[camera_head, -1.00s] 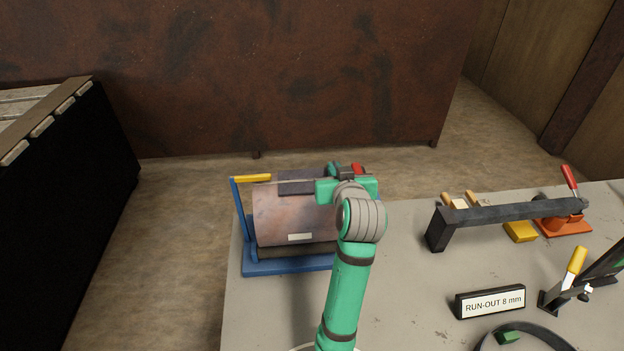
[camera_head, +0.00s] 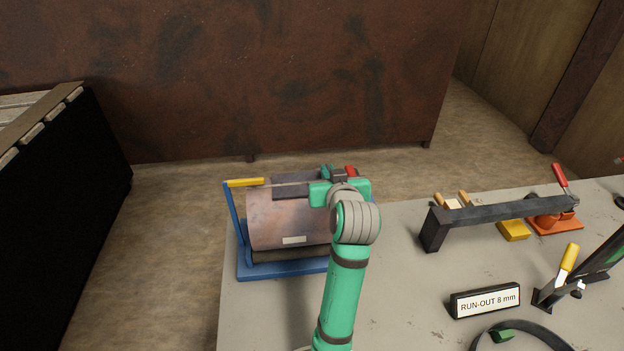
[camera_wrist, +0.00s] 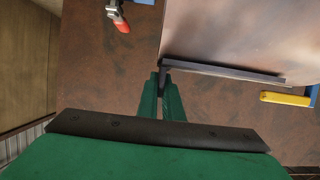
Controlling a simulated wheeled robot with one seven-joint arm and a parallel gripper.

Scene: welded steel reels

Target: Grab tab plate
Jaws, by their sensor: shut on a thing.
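The reel drum (camera_head: 290,220), a brownish steel cylinder with a pale label, lies in a blue stand (camera_head: 285,268) at the table's left end. The tab plate (camera_wrist: 225,71) appears as a narrow dark grey strip along the drum's edge in the wrist view. It also shows as a dark piece at the drum's top in the head view (camera_head: 286,190). My gripper (camera_wrist: 165,82) is shut on the plate's left end in the wrist view. In the head view my green arm hides the fingertips and the drum's right end. Whether the plate touches the drum is unclear.
A yellow handle (camera_head: 245,182) tops the stand's blue post at left. A dark bar fixture (camera_head: 500,212), an orange-based clamp (camera_head: 555,222) and a "RUN-OUT 8 mm" sign (camera_head: 486,300) stand to the right. The table (camera_head: 405,285) is bare between my arm and the sign.

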